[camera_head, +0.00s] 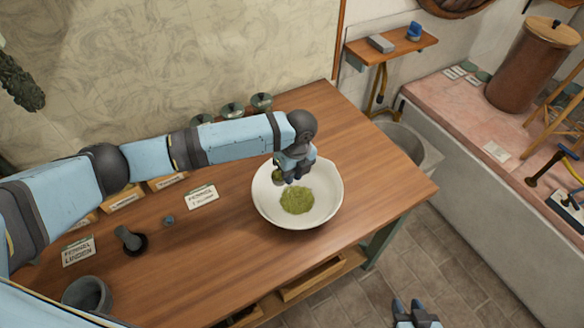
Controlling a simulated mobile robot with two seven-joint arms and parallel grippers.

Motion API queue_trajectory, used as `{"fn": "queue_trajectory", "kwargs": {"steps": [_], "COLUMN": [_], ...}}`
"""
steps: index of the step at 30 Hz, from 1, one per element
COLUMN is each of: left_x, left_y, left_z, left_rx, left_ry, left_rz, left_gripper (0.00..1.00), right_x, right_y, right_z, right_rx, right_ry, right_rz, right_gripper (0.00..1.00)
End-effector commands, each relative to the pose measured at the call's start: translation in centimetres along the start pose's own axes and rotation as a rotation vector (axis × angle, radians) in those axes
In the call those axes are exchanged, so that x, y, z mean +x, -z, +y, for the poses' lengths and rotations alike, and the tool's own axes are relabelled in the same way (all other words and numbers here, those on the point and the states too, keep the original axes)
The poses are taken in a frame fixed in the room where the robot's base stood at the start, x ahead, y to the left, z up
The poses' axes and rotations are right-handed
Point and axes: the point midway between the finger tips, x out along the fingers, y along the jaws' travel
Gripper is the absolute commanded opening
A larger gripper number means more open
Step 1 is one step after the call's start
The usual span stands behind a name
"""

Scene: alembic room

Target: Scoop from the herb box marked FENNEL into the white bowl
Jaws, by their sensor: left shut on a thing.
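The white bowl (263,204) stands on the wooden table with a heap of green herb (297,200) in it. My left gripper (291,178) is over the bowl's back left part, shut on a small scoop (278,176) that is mostly hidden by the gripper. A white card (202,197) left of the bowl seems to read FENNEL. My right gripper (408,304) is open and empty beyond the table's front edge.
A mortar with pestle (131,241), a small weight (169,221), a second card (78,252) and a grey pot (88,296) stand on the left of the table. Lidded jars (232,109) stand at the back. The table's right end (385,177) is clear.

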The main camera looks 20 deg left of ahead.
Motion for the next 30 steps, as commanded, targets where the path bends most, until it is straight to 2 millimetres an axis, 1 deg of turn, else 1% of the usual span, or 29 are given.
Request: {"fn": "queue_trajectory", "kwargs": {"steps": [1, 5, 7, 18, 30], "left_x": [0.2, 0.2, 0.6, 0.5, 0.5], "left_y": [-0.2, -0.2, -0.1, 0.0, 0.0], "left_z": [0.3, 0.3, 0.1, 0.0, 0.0], "left_rx": [0.001, 0.017, 0.027, 0.049, 0.063], "left_ry": [0.063, 0.245, 0.338, 0.523, 0.672], "left_rz": [0.053, 0.195, 0.266, 0.411, 0.529], "left_gripper": [0.00, 0.00, 0.00, 0.00, 0.00], "right_x": [-0.1, -0.1, 0.5, 2.1, 4.1], "right_y": [0.1, 0.2, -0.6, -3.3, -5.3], "right_z": [-0.1, -0.1, 0.0, -0.1, -0.9], "right_rx": [0.000, -0.002, -0.011, -0.040, -0.033], "right_ry": [0.002, 0.002, 0.003, 0.021, 0.040], "right_rz": [0.002, 0.004, 0.007, 0.006, 0.011], "right_gripper": [0.38, 0.38, 0.38, 0.38, 0.38]}}
